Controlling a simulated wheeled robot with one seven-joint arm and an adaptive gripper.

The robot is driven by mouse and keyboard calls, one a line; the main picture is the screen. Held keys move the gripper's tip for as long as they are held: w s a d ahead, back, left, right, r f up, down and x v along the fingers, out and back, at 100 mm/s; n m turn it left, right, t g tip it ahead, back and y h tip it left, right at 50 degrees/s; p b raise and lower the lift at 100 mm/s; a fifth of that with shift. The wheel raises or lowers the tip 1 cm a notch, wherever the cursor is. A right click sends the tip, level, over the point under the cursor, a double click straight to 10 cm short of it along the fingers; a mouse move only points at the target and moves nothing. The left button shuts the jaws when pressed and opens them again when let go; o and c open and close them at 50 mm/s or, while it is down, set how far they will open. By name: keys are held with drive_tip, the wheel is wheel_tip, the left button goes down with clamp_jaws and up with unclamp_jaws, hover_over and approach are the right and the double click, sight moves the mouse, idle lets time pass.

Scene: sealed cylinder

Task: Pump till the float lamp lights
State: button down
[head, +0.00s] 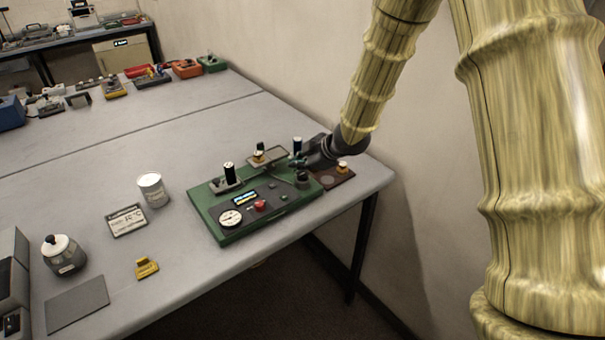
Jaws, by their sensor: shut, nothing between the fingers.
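A green panel box (215,208) sits near the right edge of the grey table. On it are a round white gauge (230,218), a red knob (261,205), a small lit display (244,197) and an upright black cylinder (228,172) at the left. A second dark cylinder (297,145) stands at its far right, close to my gripper. My gripper (297,163) is shut and low over the panel's right rear part. I cannot tell whether it touches anything. Which part is the float lamp, and whether it is lit, is too small to tell.
A white can (152,188), a small display sign (127,220), a yellow block (146,267) and a lidded jar (64,255) stand left of the panel. A dark brown pad (338,174) lies at its right. A wall rises behind. The table's middle is clear.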

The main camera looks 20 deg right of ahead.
drive_tip(key=shift+r, duration=0.1)
wheel_tip(320, 180, up, 5)
drive_tip(key=p, duration=0.4)
drive_tip(key=shift+p, duration=0.4)
idle(1.0)
wheel_tip(320, 180, up, 8)
drive_tip(key=p, duration=1)
hover_over(300, 176)
drive_tip(key=w+d, duration=0.1)
drive_tip(key=w, duration=0.3)
wheel_tip(300, 176, up, 6)
drive_tip(key=w+p, duration=0.1)
drive_tip(key=w, duration=0.1)
drive_tip(key=shift+w+d+p, duration=0.3)
drive_tip(key=shift+d, duration=0.15)
drive_tip(key=shift+f, duration=0.2)
